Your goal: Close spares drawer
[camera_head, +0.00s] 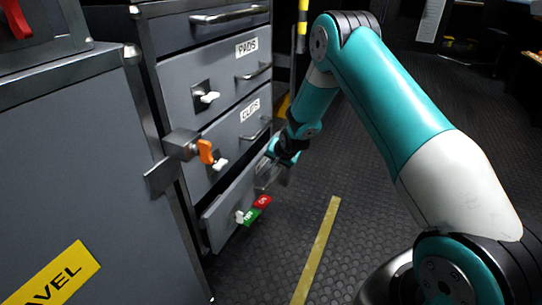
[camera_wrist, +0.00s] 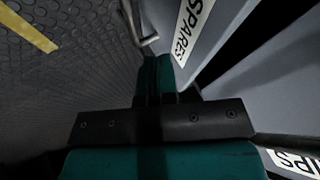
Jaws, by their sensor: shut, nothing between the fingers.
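The spares drawer (camera_head: 222,217) is the bottom drawer of the grey cabinet in the head view. Its front stands out from the cabinet. In the wrist view its SPARES label (camera_wrist: 191,27) is at the top, with a dark gap between its front and the cabinet. A metal handle (camera_wrist: 143,24) shows beside the label. My gripper (camera_head: 268,178) is low in front of this drawer, close to its handle side. In the wrist view its fingers (camera_wrist: 155,75) are together and empty, near the handle; contact cannot be told.
The drawers labelled PADS (camera_head: 208,75) and CLIPS (camera_head: 230,128) are above. An orange-handled latch (camera_head: 205,151) sticks out at the left. Green and red tags (camera_head: 255,208) and a white knob are on the spares drawer. Dark floor with a yellow stripe (camera_head: 318,250) is clear to the right.

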